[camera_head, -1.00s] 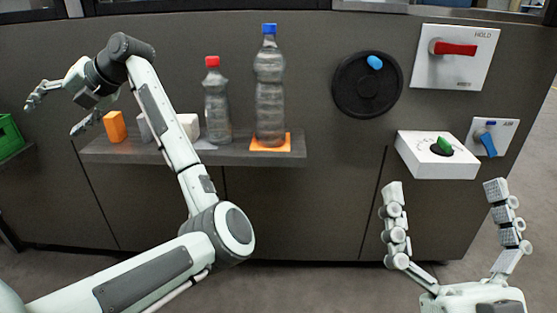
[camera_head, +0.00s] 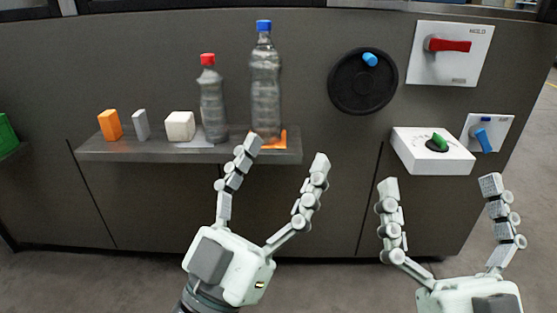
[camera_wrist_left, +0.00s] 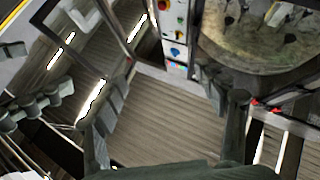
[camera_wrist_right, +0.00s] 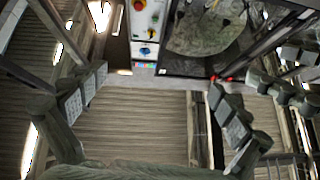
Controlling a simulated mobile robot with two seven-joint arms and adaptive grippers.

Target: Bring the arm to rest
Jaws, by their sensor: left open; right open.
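My left gripper (camera_head: 286,158) is open and empty. It points up in front of the shelf's right end, with one fingertip overlapping the view of the orange pad. Its open fingers also show in the left wrist view (camera_wrist_left: 170,95). My right gripper (camera_head: 437,184) is open and empty, below the white box with the green knob. Its spread fingers show in the right wrist view (camera_wrist_right: 150,95). Neither gripper is seen holding anything.
The shelf (camera_head: 100,152) carries an orange block (camera_head: 110,125), a grey block (camera_head: 141,125), a white block (camera_head: 180,127), a red-capped bottle (camera_head: 212,105) and a blue-capped bottle (camera_head: 265,90) on an orange pad (camera_head: 292,139). A black dial (camera_head: 350,95), red-handled switch (camera_head: 449,45), white box (camera_head: 425,160) and blue-handled switch (camera_head: 483,140) are at right.

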